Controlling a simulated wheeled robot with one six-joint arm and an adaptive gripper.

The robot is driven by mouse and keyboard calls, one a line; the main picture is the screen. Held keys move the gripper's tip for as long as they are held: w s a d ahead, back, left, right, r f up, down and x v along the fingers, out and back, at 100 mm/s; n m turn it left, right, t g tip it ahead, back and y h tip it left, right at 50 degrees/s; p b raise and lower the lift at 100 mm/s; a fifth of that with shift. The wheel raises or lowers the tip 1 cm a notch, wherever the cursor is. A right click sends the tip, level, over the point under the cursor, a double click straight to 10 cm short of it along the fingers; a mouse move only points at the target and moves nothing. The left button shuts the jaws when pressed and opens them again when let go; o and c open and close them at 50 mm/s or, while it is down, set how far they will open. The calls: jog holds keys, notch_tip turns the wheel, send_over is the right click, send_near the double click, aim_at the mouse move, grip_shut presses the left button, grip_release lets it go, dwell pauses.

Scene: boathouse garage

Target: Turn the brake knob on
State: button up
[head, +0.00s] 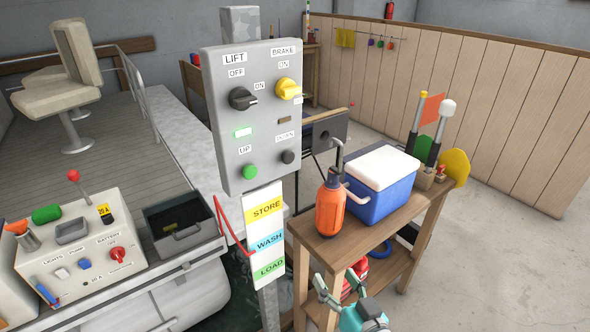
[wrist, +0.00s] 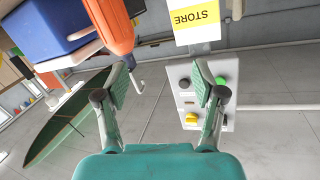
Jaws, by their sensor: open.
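The brake knob (head: 288,89) is yellow and sits at the upper right of the grey control panel (head: 225,140), under the words BRAKE and ON. Its grip looks turned toward the right, but I cannot tell its exact setting. The knob also shows in the wrist view (wrist: 192,119), where the panel (wrist: 187,76) appears upside down. My gripper (head: 342,282) is open and empty, low in front of the wooden cart, below and to the right of the panel. In the wrist view my gripper (wrist: 164,72) has its fingers apart, and its right finger overlaps part of the panel.
A STORE/WASH/LOAD sign (head: 266,240) hangs below. An orange bottle (head: 330,208) and a blue cooler (head: 379,195) stand on the cart (head: 345,236). Floor at right is clear.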

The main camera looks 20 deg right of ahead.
jog(key=w+r+n+y, duration=0.2)
jog(key=w+r, duration=0.7)
jog(key=r, duration=0.6)
jog(key=n+y, duration=0.3)
jog(key=n, duration=0.1)
send_near(294, 91)
jog(key=x, duration=0.9)
jog(key=shift+w+a, duration=0.15)
jog(key=shift+w, duration=0.1)
jog(key=c, duration=1.1)
